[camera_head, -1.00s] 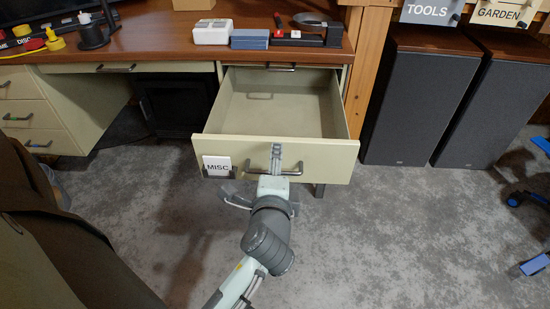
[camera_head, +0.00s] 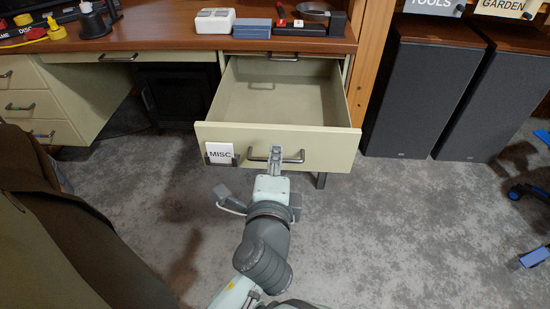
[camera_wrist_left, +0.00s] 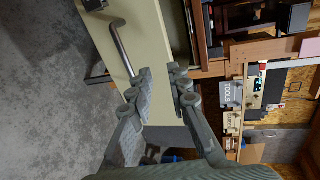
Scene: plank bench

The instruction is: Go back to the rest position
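My left gripper (camera_head: 275,154) is in front of the open drawer's handle (camera_head: 291,160), with its fingertips overlapping the handle in the head view. In the left wrist view the gripper (camera_wrist_left: 161,76) has its fingers apart with nothing held between them. The handle (camera_wrist_left: 121,44) shows beside the fingers there, not between them. The cream drawer (camera_head: 325,141) stands pulled out, looks empty inside, and carries a MISC label (camera_head: 221,153). My right gripper is in neither view.
A wooden desk top (camera_head: 160,34) with small items lies above the drawer. Dark speakers (camera_head: 423,90) stand at the right. A large brown object (camera_head: 75,245) fills the lower left. Grey floor (camera_head: 400,230) is open at the lower right.

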